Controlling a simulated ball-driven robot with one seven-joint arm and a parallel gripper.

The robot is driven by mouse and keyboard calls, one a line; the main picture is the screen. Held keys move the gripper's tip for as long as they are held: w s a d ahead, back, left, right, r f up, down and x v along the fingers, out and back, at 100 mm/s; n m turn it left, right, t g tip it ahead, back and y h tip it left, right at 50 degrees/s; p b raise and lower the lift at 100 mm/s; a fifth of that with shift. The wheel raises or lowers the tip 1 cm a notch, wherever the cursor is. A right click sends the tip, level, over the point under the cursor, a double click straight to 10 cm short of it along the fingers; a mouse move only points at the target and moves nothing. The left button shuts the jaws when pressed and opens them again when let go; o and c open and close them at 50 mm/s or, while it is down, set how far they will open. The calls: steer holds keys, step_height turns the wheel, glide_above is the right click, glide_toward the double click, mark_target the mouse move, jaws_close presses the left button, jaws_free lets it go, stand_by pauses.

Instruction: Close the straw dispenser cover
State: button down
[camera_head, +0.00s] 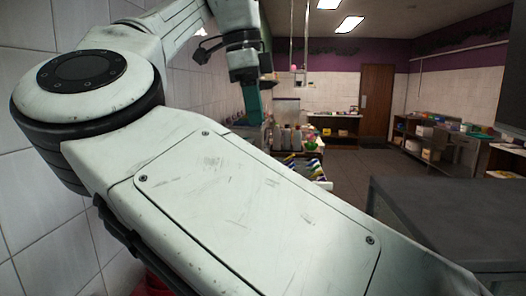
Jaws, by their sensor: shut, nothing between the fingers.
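My gripper (250,84) is at the far end of my arm, in the upper middle of the camera_head view, pointing down beside the tiled wall. It is small and dark there, and its fingers look shut with nothing held. A narrow teal upright part (253,104) shows directly below it; I cannot tell whether this belongs to the gripper or to something behind it. I cannot make out the straw dispenser or its cover. The counter area below the gripper is partly hidden by my large white arm link.
A counter with bottles (285,138) and colourful packets (303,168) lies beyond my arm. A dark grey table (450,215) stands at right. Shelves with goods (430,135) line the far right. The white tiled wall (40,215) is close on the left. Open floor (345,185) shows mid-room.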

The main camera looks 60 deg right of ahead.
steer(key=f, duration=0.4)
steer(key=s+d+f+b, duration=0.1)
steer(key=f, duration=0.8)
steer(key=shift+s+d+f, duration=0.2)
steer(key=shift+s+d, duration=0.15)
steer(key=shift+d+f, duration=0.1)
